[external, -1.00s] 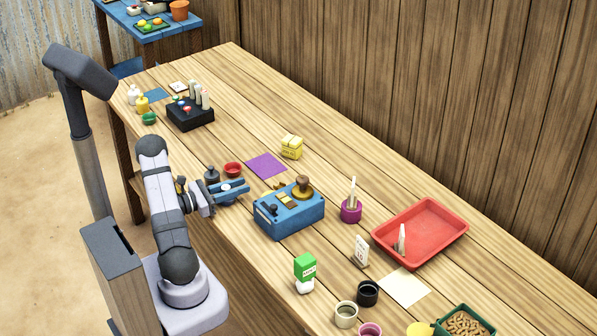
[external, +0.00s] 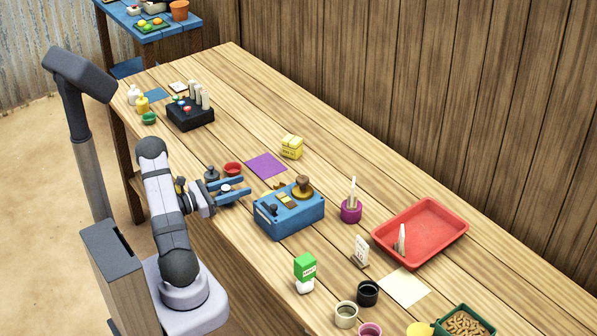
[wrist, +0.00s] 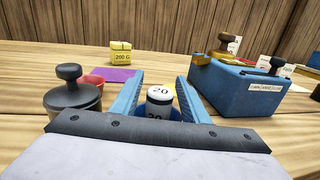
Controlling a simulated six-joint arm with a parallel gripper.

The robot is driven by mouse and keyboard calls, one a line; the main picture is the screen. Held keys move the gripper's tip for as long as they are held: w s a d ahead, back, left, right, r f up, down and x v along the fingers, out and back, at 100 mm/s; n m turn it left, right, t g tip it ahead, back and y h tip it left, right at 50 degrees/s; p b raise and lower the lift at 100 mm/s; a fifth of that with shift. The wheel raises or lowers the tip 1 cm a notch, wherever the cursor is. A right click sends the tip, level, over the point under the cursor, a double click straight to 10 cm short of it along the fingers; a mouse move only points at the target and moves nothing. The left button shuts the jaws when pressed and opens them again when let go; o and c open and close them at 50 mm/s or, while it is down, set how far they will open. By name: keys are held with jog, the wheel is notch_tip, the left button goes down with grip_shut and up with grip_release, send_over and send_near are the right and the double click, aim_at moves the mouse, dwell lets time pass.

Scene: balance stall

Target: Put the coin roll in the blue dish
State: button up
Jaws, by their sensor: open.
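The coin roll (wrist: 159,100) is a white cylinder marked 20 with a dark band, standing upright between my gripper's fingers in the wrist view. Its pale top (external: 227,188) shows between them in the external view. A blue rim (wrist: 178,114) shows around its lower part, and it appears to stand in the blue dish; the contact at its base is hidden. My gripper (external: 246,186) is open, with a blue finger on either side of the roll. Both fingers look apart from it in the wrist view (wrist: 160,77).
A dark knobbed weight (wrist: 72,92) and a red dish (external: 232,169) stand close on the left. A blue box (external: 289,212) stands close on the right. Beyond lie a purple mat (external: 266,166) and a yellow block (external: 291,147). A red tray (external: 421,232) is farther right.

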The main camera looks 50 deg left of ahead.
jog(key=shift+d+f+p, duration=0.15)
jog(key=shift+f+p, duration=0.05)
jog(key=shift+p, duration=0.1)
jog(key=s, duration=0.4)
jog(key=s+a+b, duration=0.1)
jog(key=s, duration=0.3)
jog(key=s+a, duration=0.1)
jog(key=s, duration=0.3)
jog(key=shift+a+r, duration=0.2)
jog(key=shift+w, duration=0.1)
